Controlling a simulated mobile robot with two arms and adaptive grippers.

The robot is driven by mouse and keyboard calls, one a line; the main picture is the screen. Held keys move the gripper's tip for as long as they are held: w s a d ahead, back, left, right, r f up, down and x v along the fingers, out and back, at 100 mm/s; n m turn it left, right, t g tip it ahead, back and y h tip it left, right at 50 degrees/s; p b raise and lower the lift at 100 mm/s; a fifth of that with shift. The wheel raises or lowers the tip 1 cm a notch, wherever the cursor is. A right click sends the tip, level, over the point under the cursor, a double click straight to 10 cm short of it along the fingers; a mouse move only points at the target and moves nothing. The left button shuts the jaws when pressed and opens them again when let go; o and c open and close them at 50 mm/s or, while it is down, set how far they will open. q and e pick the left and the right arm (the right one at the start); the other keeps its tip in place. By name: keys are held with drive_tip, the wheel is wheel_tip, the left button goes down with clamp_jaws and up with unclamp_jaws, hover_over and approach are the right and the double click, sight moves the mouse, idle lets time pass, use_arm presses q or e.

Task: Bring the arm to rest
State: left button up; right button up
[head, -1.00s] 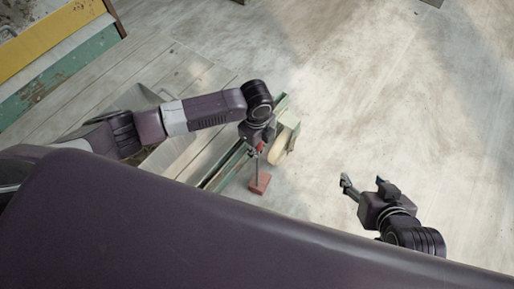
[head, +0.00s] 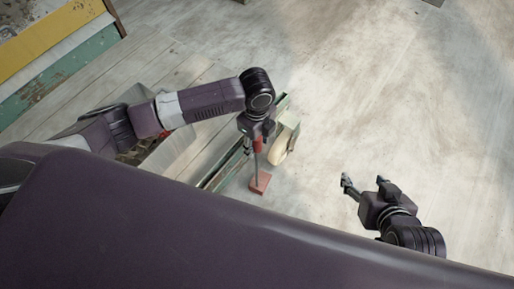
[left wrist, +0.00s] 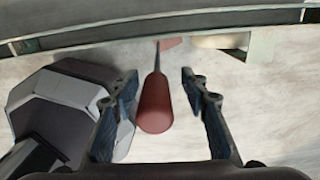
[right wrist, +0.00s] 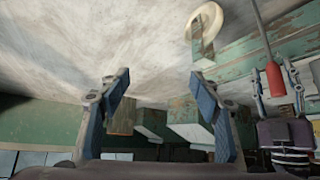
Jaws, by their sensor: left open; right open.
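A tool with a red handle (head: 258,146), a thin shaft and a flat reddish end piece (head: 260,183) is upright below my left gripper (head: 257,133) in the head view. In the left wrist view, the red handle (left wrist: 155,108) shows between my open left fingers (left wrist: 159,76), with clear space on both sides. The right wrist view also shows the handle (right wrist: 275,79) beside the left fingers. My right gripper (head: 364,183) is open and empty over the floor at the right; its parted fingers (right wrist: 159,74) show in the right wrist view.
A green frame (head: 232,160) with a pale wheel (head: 282,145) lies beside the tool. A grey bin (head: 178,152) with brown bits in it is partly behind my left arm. A yellow and green painted piece (head: 60,50) stands at upper left. Floor at the right is clear.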

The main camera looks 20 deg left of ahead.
use_arm(q)
wheel_tip(320, 180, up, 8)
drive_tip(key=shift+r, duration=0.1)
